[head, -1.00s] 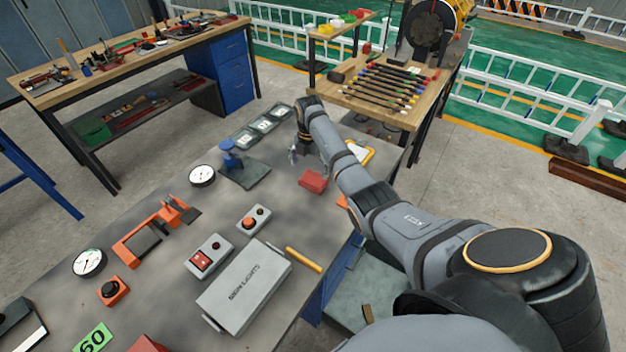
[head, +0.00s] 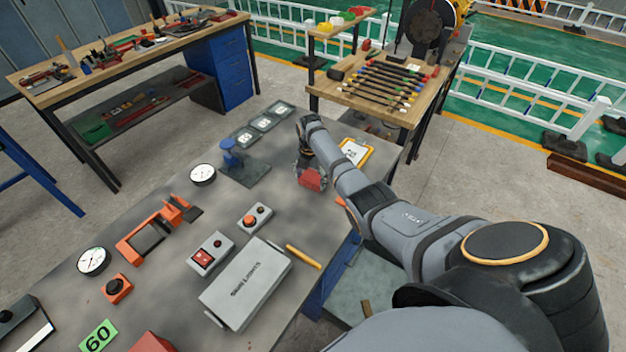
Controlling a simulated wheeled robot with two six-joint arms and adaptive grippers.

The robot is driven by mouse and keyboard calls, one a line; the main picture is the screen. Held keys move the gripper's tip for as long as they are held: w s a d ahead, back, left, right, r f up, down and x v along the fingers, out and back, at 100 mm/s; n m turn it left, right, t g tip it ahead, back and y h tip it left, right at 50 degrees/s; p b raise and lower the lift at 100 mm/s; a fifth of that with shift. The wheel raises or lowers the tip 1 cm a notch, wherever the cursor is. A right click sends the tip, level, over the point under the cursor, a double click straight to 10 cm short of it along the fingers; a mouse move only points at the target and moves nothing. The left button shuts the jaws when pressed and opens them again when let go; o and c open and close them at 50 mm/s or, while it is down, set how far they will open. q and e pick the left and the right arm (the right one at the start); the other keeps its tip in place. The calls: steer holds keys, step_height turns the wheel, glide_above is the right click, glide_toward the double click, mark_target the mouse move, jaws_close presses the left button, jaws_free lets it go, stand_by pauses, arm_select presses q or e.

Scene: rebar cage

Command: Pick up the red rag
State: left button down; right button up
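The red rag (head: 313,181) is a small folded red block on the grey workbench, near its far right edge in the head view. I cannot tell either whether the rag still touches the bench. My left gripper is not in view.
A clipboard (head: 355,151) lies beyond my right forearm. A blue-topped stand (head: 240,165) stands left of the rag. A grey box (head: 245,284), a yellow stick (head: 303,257) and push-button boxes (head: 255,217) lie nearer. The bench between these and the rag is clear.

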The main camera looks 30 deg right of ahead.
steer(key=shift+c, duration=1.3)
